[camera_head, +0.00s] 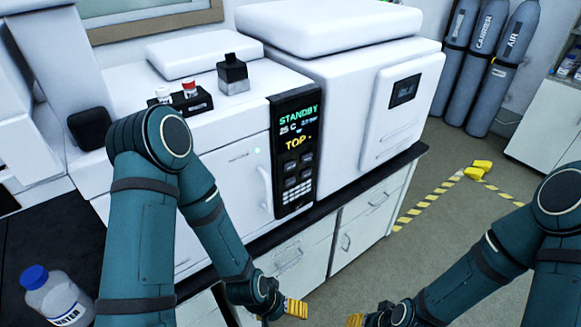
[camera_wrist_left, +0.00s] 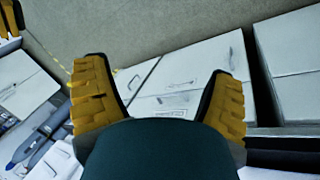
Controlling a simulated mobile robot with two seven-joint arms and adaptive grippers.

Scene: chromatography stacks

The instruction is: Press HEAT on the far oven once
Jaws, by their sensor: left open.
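A white oven unit (camera_head: 235,160) stands on the bench in the middle of the head view. Its dark control panel (camera_head: 296,150) reads STANDBY, 25 C and TOP, with several small buttons (camera_head: 292,181) and a keypad below. The button labels are too small to read. My left gripper (camera_head: 285,308) is low in front of the cabinets, below and apart from the panel. In the left wrist view its yellow fingers (camera_wrist_left: 159,75) are spread with nothing between them. My right gripper (camera_head: 356,320) shows only partly at the bottom edge; its opening is hidden.
A larger white instrument (camera_head: 400,110) with a dark display adjoins on the right. A water bottle (camera_head: 55,297) is at lower left.

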